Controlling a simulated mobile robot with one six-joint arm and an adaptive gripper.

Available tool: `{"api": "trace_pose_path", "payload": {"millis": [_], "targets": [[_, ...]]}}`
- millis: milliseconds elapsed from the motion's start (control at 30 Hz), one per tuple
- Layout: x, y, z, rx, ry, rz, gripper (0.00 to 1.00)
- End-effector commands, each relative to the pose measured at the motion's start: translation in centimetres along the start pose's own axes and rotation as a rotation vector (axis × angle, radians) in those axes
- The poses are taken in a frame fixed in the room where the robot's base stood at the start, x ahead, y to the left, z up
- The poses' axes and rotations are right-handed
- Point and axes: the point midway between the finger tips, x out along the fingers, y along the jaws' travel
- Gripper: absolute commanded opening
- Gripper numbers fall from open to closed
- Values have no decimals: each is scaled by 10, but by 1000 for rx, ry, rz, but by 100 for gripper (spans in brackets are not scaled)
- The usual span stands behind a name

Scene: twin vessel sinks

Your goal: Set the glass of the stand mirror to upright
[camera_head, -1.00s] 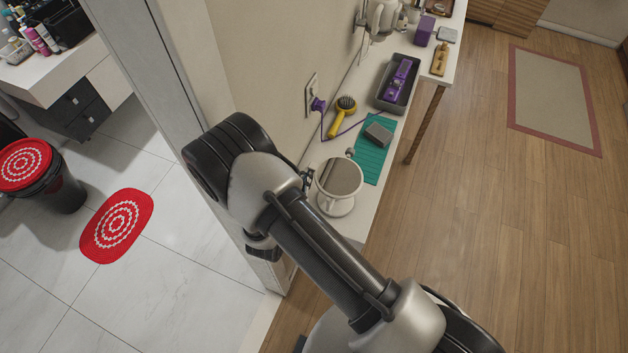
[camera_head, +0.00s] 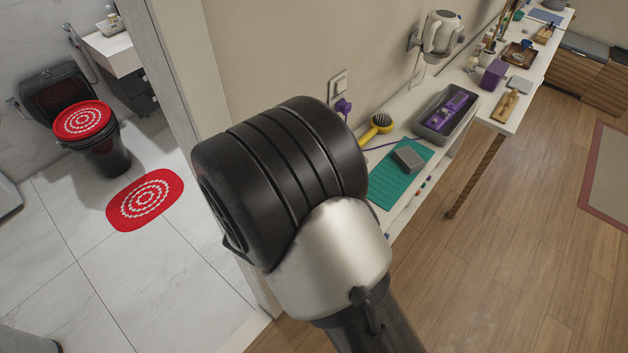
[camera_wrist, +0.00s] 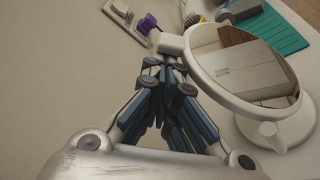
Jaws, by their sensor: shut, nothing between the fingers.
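The stand mirror (camera_wrist: 245,68) shows in the wrist view. It has a round glass in a white rim on a white stand foot (camera_wrist: 272,137). The glass leans back and faces partly upward, reflecting wooden surfaces. A white knob-like part (camera_wrist: 171,44) sticks out from its left side. My gripper (camera_wrist: 168,66) is shut and empty, with its fingertips just below that knob, left of the rim. I cannot tell whether they touch. In the head view, my arm hides the mirror and the gripper.
A green mat (camera_head: 393,186) with a grey block (camera_head: 408,157), a yellow hairbrush (camera_head: 377,128) and a grey tray (camera_head: 469,117) lie on the narrow counter beyond. A wall with a socket (camera_head: 338,85) borders the counter.

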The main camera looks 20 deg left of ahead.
Motion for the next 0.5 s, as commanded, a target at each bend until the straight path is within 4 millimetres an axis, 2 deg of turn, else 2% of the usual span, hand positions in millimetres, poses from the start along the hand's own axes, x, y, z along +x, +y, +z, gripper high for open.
{"api": "trace_pose_path", "payload": {"millis": [33, 400, 500], "targets": [[0, -6, 0, 45, -1, 17, 0], [-9, -1, 27, 353, -1, 125, 0], [-11, 1, 33, 350, 0, 124, 0]]}}
